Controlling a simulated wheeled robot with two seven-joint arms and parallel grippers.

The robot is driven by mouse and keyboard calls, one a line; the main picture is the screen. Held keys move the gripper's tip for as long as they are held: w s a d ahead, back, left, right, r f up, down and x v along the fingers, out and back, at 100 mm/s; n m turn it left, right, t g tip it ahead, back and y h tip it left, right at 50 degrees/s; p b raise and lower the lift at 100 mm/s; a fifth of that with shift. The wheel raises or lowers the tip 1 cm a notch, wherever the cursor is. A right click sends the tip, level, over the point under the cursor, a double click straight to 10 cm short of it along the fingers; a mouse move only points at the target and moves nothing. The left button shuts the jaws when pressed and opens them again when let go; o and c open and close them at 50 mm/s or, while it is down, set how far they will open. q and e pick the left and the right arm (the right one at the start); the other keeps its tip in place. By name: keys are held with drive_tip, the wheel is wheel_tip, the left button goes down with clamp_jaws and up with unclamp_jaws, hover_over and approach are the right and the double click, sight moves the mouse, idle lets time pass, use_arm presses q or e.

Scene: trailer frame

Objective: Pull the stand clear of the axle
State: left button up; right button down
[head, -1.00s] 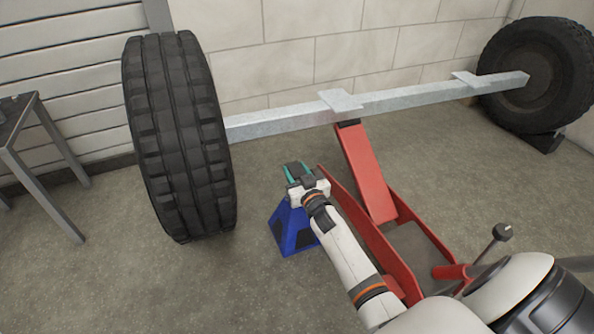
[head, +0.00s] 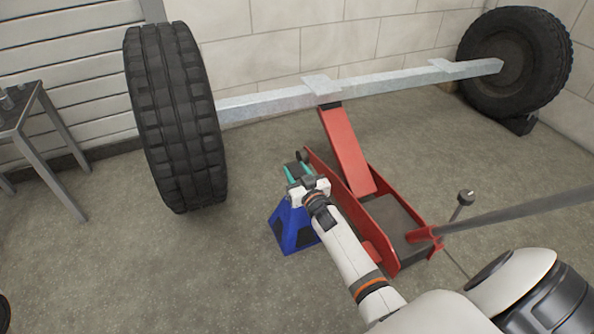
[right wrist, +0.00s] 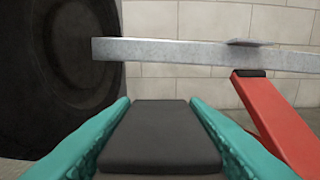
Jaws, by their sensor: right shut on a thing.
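The blue stand (head: 292,228) is on the concrete floor, in front of the axle and to the left of the red jack. My right gripper (head: 298,172) is shut on the dark top of the stand. In the right wrist view the dark stand top (right wrist: 160,140) lies between the teal fingers. The grey axle (head: 380,84) runs behind it, apart from the stand in the head view. The axle also shows in the right wrist view (right wrist: 190,53). My left gripper is not in view.
The red jack (head: 347,150) has its arm raised under the axle. A near wheel (head: 178,120) is on the left, a far wheel (head: 515,60) at the right with a dark chock. A metal table (head: 40,140) stands at far left. Floor in front of the stand is clear.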

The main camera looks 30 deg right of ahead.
drive_tip(key=shift+s+a, duration=0.1)
drive_tip(key=shift+s, duration=0.4)
drive_tip(key=c, duration=0.8)
unclamp_jaws()
drive_tip(key=shift+o, duration=0.2)
